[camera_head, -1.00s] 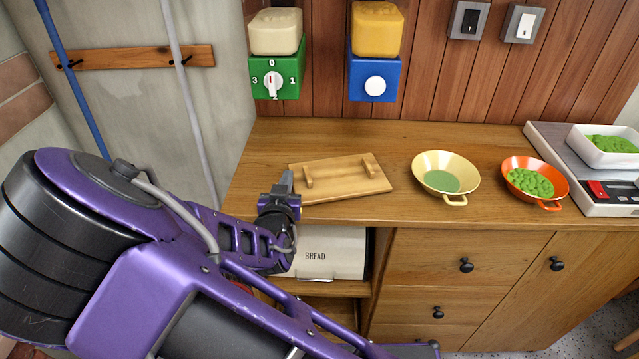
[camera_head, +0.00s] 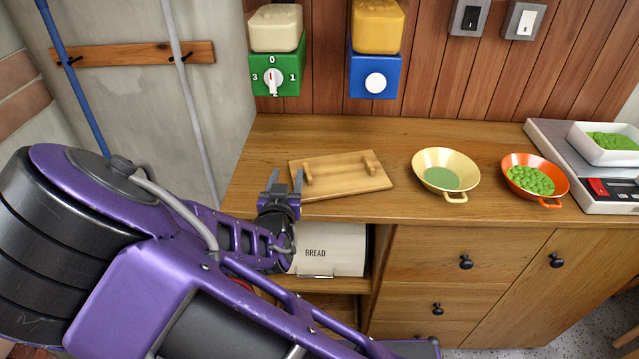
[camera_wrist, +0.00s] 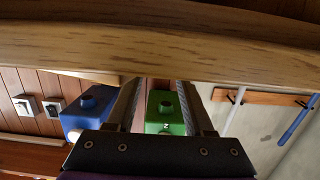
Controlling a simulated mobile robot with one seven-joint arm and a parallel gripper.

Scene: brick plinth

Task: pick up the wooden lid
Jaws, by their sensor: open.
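The wooden lid (camera_head: 345,182) is a flat light-brown board with two raised wooden blocks near its left and right ends. It lies on the counter, left of the yellow pan. My gripper (camera_head: 285,182) is open at the lid's left front corner, with its two fingers apart and nothing seen between them. In the wrist view the fingers of my gripper (camera_wrist: 160,95) stretch away from the camera. A wooden edge (camera_wrist: 160,45) crosses the upper part of that view; I cannot tell whether it is the lid or the counter.
A yellow pan (camera_head: 430,157) and an orange pan (camera_head: 511,171) of green balls stand right of the lid. A scale (camera_head: 612,188) with a white dish (camera_head: 590,148) is far right. Green (camera_head: 289,83) and blue (camera_head: 388,80) wall boxes hang behind. A bread bin (camera_head: 345,252) sits below the counter.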

